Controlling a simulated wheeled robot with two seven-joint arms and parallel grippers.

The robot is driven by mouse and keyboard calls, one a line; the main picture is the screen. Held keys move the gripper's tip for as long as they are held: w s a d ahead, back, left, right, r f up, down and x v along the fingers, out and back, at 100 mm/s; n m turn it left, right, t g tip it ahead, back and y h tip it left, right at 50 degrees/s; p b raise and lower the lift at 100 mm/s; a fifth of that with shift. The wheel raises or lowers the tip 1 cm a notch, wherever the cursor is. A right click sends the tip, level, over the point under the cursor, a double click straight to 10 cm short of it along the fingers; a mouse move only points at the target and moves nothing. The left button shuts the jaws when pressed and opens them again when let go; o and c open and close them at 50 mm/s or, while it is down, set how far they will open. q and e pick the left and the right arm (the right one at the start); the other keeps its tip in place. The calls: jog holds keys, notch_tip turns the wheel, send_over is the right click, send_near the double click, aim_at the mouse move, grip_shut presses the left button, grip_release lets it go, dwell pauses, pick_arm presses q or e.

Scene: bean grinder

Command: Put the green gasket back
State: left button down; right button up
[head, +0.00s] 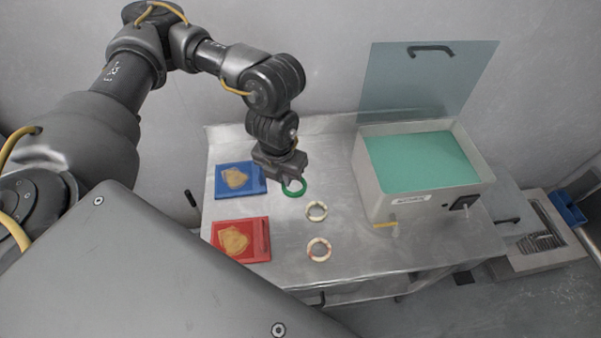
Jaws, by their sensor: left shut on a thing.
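The green gasket (299,192) is a small green ring near the middle of the metal table. My left gripper (287,183) points down over it and is shut on its left edge. The gripper body hides part of the ring. I cannot tell whether the ring touches the table or is slightly lifted. My right gripper is not in the head view.
Two pale rings (316,211) and (319,250) lie in front. A blue tray (256,187) and a red tray (262,226), each with a tan piece, are at left. A grey box (367,190) with teal inside and raised lid (420,85) stands right.

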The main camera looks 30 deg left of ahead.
pick_arm(q)
jog(key=w+f, duration=0.2)
jog(key=w, duration=0.1)
jog(key=w+a+f, duration=0.1)
jog(key=w+f, duration=0.2)
jog(key=w+a+f, duration=0.1)
jog(key=w+f, duration=0.2)
jog(key=shift+w+a, duration=0.1)
jog(key=shift+w, duration=0.25)
jog(key=shift+w+a+f, duration=0.1)
jog(key=shift+w+f, duration=0.05)
jog(key=shift+f, duration=0.75)
jog(key=shift+w+f, duration=0.1)
jog(key=shift+f, duration=0.8)
jog(key=c, duration=2)
grip_release()
jog(key=shift+f+b, duration=0.15)
jog(key=shift+b, duration=0.15)
jog(key=o, duration=0.4)
jog(key=shift+o, duration=0.2)
